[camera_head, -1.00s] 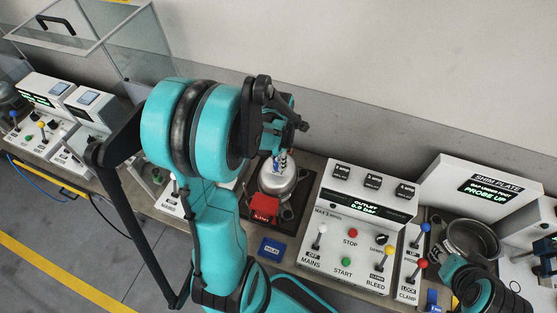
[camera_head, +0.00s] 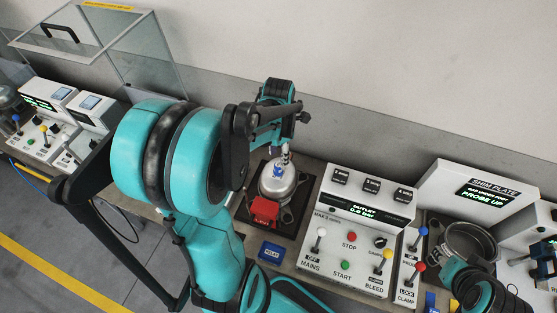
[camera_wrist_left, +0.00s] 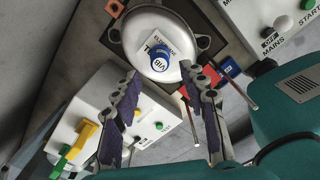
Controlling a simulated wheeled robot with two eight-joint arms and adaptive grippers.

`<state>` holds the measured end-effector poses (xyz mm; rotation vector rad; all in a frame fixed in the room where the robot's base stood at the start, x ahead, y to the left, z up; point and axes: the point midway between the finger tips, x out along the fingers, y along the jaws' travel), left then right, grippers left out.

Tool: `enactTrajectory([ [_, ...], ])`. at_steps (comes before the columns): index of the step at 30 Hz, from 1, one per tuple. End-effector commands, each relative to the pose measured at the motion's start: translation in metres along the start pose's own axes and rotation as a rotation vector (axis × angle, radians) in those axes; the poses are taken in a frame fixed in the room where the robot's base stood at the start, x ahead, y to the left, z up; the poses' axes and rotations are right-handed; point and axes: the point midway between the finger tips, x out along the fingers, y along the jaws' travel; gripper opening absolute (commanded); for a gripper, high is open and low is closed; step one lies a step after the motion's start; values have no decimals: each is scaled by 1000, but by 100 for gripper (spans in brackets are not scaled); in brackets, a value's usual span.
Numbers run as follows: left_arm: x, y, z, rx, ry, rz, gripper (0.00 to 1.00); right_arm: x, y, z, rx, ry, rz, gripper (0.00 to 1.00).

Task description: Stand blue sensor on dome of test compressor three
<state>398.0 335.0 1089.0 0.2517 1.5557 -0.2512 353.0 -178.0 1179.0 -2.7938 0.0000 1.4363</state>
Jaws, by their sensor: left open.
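The blue sensor (camera_wrist_left: 160,60), marked VIB on top, stands on the dome of the silver compressor (camera_wrist_left: 185,20), beside a white label (camera_wrist_left: 149,41). In the head view the sensor is a small blue spot (camera_head: 278,171) on top of the compressor (camera_head: 268,186). My left gripper (camera_wrist_left: 160,78) is open and empty in the left wrist view. Its two fingers are spread wide, with the sensor showing beyond and between the tips, apart from both. In the head view my left gripper (camera_head: 290,118) is above and behind the dome. My right gripper is not in view.
A red block (camera_head: 264,211) sits at the compressor's front. A blue RELAY block (camera_head: 271,251) lies on the bench. The outlet control panel (camera_head: 345,255) with levers stands to the right, and the shim plate station (camera_head: 480,185) beyond it. A glass guard (camera_head: 145,55) stands at back left.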

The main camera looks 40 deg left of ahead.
Motion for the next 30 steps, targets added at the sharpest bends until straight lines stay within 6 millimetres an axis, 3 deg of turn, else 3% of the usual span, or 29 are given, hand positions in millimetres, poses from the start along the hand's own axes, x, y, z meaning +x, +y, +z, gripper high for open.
enactTrajectory([
  [1, -14, 0, 0, 0, 0, 0, 43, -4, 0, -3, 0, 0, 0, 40],
  [6, -43, 0, 0, 0, 0, 0, 43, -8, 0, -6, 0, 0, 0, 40],
  [11, -57, -1, 0, 9, -1, 1, 43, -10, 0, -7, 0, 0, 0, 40],
  [14, -63, -8, 1, 101, -16, 15, 43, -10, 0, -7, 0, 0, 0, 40],
  [17, -71, -24, 4, 341, -51, 56, 43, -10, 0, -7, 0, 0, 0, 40],
  [24, -92, -82, 9, 1273, -118, 280, 43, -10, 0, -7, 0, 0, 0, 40],
  [30, -100, -127, 9, 2034, -63, 550, 43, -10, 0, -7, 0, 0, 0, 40],
])
